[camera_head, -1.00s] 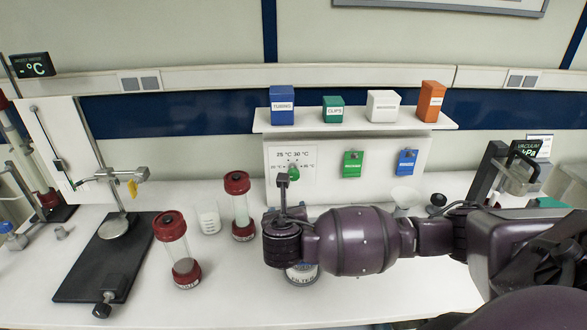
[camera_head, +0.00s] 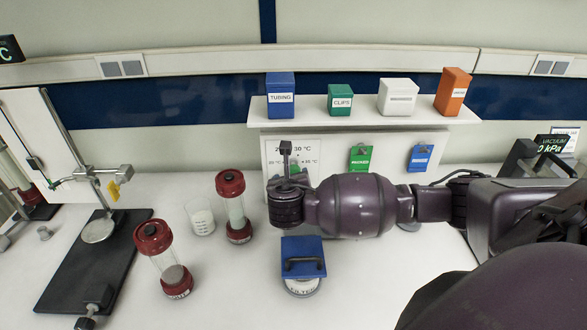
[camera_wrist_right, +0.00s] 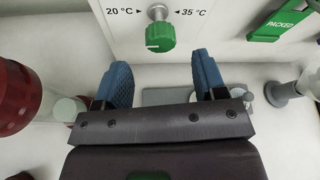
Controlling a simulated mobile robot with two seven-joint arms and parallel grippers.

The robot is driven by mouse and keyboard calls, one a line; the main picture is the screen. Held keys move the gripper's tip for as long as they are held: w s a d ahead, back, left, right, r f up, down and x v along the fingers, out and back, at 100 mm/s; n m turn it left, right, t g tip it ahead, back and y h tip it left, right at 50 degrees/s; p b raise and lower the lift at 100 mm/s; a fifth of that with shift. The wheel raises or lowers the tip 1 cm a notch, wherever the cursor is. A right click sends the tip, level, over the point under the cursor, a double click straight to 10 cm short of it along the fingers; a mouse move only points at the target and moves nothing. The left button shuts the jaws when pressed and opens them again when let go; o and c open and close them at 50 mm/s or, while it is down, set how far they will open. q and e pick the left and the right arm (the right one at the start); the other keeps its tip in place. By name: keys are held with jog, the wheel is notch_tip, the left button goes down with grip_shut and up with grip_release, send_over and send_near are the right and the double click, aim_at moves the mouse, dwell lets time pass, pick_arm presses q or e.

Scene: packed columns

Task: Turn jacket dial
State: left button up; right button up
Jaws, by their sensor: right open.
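The jacket dial is a green knob (camera_wrist_right: 160,37) on a metal stem, on a white panel marked 20 °C and 35 °C in the right wrist view. In the head view its dial panel (camera_head: 312,147) stands below the shelf, and my right gripper covers most of the knob. My right gripper (camera_wrist_right: 163,80) is open, with two blue fingertips apart and nothing between them. The knob lies just beyond the fingertips, roughly centred between them and apart from both. In the head view the right gripper (camera_head: 287,150) is in front of the panel. My left gripper is not in view.
A green PACKED tag (camera_head: 361,157) and a blue tag (camera_head: 420,157) hang right of the dial. Two red-capped columns (camera_head: 163,260) (camera_head: 234,206) and a beaker (camera_head: 201,218) stand left. A blue-topped filter can (camera_head: 303,262) is below my gripper.

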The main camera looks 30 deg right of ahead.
aim_at(293, 172)
jog(key=x, duration=0.7)
jog(key=shift+w+d+f, duration=0.1)
jog(key=shift+w+d, duration=0.1)
jog(key=shift+w, duration=0.15)
jog(key=c, duration=0.9)
jog(key=shift+c, duration=0.2)
